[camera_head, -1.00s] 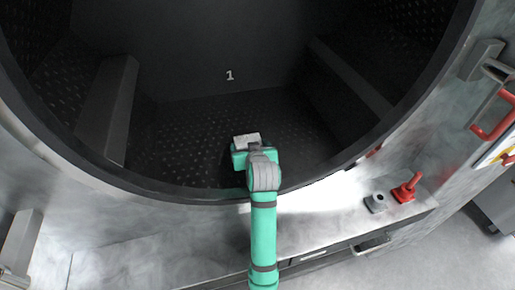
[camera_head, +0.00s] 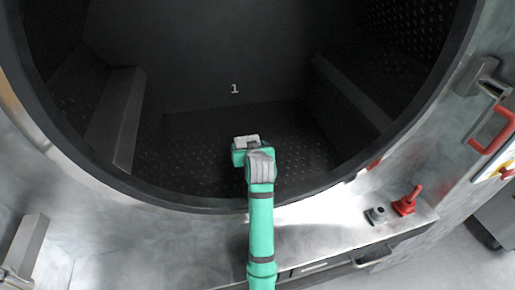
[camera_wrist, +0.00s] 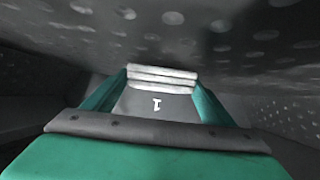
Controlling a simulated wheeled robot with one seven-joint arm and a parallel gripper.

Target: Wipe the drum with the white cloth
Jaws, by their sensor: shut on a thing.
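The drum (camera_head: 185,120) is a large dark opening with perforated walls, paddles along its sides and a "1" on its back wall. My green gripper (camera_head: 246,146) is inside the drum, past the front rim, over the lower part. It is shut on the white cloth (camera_head: 246,139), a small folded pad at its tip. In the wrist view, the cloth (camera_wrist: 163,76) shows as stacked pale layers between the green fingers of my gripper (camera_wrist: 163,85). The perforated drum wall lies close by there. I cannot tell if the cloth touches it.
The dark round rim (camera_head: 130,188) surrounds my arm's entry. Drum paddles (camera_head: 117,118) stand out at left and right. A metal ledge (camera_head: 330,230) below the opening carries a red fitting (camera_head: 408,201) and a grey fitting (camera_head: 376,216). A red handle (camera_head: 492,130) is at the right.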

